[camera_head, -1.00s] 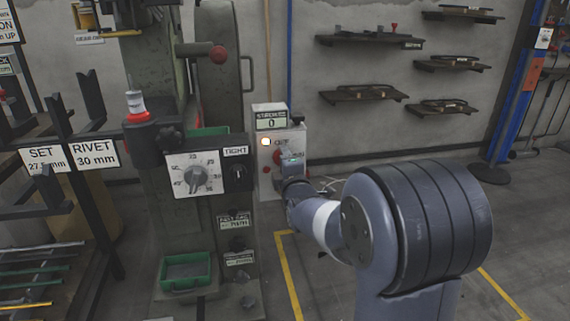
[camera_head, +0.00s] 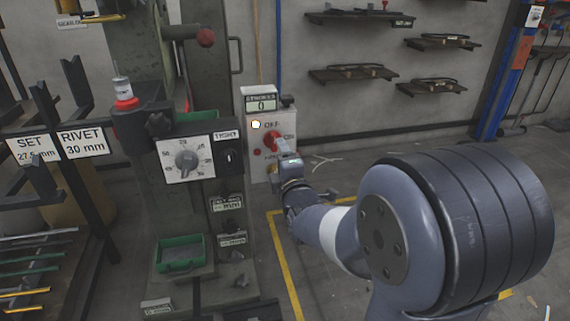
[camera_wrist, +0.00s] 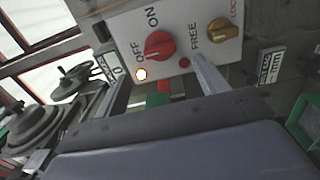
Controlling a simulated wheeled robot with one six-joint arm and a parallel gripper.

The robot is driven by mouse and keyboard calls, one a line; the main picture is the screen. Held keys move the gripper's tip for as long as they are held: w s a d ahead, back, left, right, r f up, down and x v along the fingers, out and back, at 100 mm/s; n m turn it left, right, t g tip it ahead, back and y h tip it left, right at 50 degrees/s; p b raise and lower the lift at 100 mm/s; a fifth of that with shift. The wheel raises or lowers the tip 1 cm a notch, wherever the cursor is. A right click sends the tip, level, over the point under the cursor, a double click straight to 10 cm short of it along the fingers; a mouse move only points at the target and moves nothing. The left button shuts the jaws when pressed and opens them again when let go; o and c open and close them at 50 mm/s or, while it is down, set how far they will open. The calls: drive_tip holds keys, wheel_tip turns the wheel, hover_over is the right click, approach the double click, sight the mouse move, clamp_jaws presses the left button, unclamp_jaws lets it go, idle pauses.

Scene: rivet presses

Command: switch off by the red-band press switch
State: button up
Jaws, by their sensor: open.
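A pale switch box (camera_head: 262,120) stands beside the green press (camera_head: 130,215), which carries a red ring (camera_head: 126,103) under a small clear cylinder. The box has a red rotary switch (camera_head: 271,143) marked OFF and ON, and a lit lamp (camera_head: 256,125). In the wrist view the red switch (camera_wrist: 158,45) sits by the OFF and ON labels, with the lamp (camera_wrist: 140,74) glowing nearby. I cannot tell its exact setting. My gripper (camera_wrist: 163,84) is open and empty, its fingers spread just short of the box face.
A yellow knob (camera_wrist: 222,29) and a small red button (camera_wrist: 185,62) share the panel. The press has a dial (camera_head: 187,159) and a green tray (camera_head: 180,254). A rack (camera_head: 70,170) stands at left; wall shelves (camera_head: 352,73) are at right. Floor shows right of the press.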

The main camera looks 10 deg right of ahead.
sight(275, 145)
drive_tip(key=shift+s, duration=1.55)
drive_tip(key=w+b, duration=0.2)
drive_tip(key=w, duration=0.9)
drive_tip(key=shift+s, duration=0.1)
